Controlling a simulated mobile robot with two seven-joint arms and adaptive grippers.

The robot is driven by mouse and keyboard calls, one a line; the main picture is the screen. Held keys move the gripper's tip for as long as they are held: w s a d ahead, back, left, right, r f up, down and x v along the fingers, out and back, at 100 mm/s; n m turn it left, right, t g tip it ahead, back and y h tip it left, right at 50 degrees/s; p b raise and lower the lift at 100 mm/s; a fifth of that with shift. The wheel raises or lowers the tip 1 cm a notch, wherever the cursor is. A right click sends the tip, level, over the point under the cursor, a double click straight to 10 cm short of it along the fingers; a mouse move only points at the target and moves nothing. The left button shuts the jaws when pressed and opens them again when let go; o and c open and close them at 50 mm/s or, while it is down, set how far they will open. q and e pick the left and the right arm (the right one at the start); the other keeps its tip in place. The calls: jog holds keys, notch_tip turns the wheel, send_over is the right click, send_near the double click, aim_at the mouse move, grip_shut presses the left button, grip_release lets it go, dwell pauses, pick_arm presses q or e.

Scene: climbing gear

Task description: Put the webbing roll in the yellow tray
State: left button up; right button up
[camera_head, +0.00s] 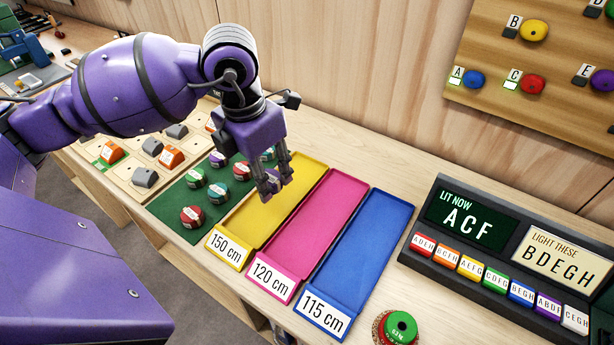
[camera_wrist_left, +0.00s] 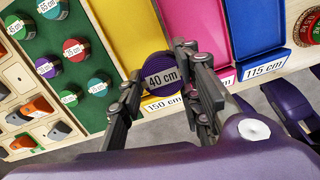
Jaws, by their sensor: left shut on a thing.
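My left gripper (camera_head: 270,188) is shut on a purple webbing roll (camera_wrist_left: 162,66) marked 40 cm, with a finger on each side of it. In the head view the gripper points down over the yellow tray (camera_head: 244,238), which carries a 150 cm label. The fingers mostly hide the roll there. In the left wrist view the yellow tray (camera_wrist_left: 118,32) lies behind the roll. The height of the roll above the tray is hard to tell. My right gripper is not in view.
A pink tray (camera_head: 297,238) and a blue tray (camera_head: 362,245) lie right of the yellow one. A green mat (camera_head: 170,216) with several labelled rolls is on its left. A button console (camera_head: 470,262) is at right.

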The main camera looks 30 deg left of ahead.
pick_arm(q)
jog(key=w+a+f, duration=0.1)
jog(key=w+f, duration=0.2)
jog(key=w, duration=0.4)
send_over(293, 181)
jog(key=s, duration=0.1)
jog(key=f, duration=0.5)
jog(key=shift+s+f, duration=0.2)
jog(key=shift+f, duration=0.15)
jog(key=shift+w+a+f, duration=0.15)
jog(key=shift+w+f, duration=0.45)
jog(key=shift+f, duration=1.5)
jog(key=shift+f, duration=0.1)
jog(key=shift+s+f, duration=0.1)
jog(key=shift+f, duration=0.05)
jog(key=o, duration=1.1)
jog(key=shift+o, duration=0.2)
notch_tip(293, 181, up, 12)
jog(key=s, duration=0.1)
jog(key=shift+a+r, duration=0.2)
jog(key=shift+a, duration=0.05)
